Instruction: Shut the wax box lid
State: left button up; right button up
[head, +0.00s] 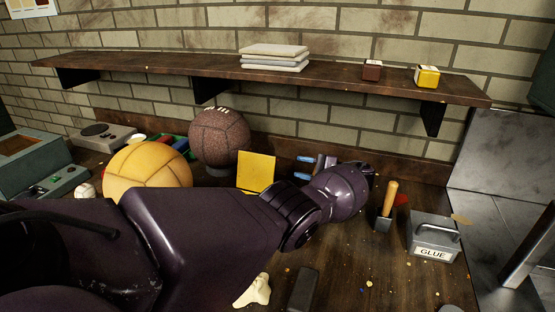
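A yellow square panel (256,172) stands upright on the workbench behind my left arm. It looks like the raised lid of the wax box; the box body below it is hidden by my arm. My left arm crosses the picture from the left, and its wrist bends back toward the panel. My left gripper (303,167) is just right of the panel, with its two blue-tipped fingers apart and nothing visible between them. A small gap shows between the fingertips and the panel. My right gripper is not in view.
A yellow ball (149,173) and a brown ball (220,138) stand left of the panel. A wooden-handled tool (386,207) and a grey glue box (433,239) stand to the right. A shelf (190,74) overhangs the back. A dark block (303,289) lies in front.

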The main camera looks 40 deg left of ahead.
aim_at(269, 160)
pick_arm(q)
jog(key=p+x, duration=0.1)
jog(key=x, duration=0.3)
jog(key=p+x, duration=0.2)
jog(key=x, duration=0.3)
jog(key=shift+s+d+r, duration=0.1)
jog(key=shift+s+r, duration=0.05)
jog(key=shift+r, duration=0.05)
jog(key=shift+s+a+f, duration=0.1)
jog(key=shift+s+a, duration=0.05)
jog(key=shift+a, duration=0.65)
jog(key=c, duration=0.6)
grip_shut()
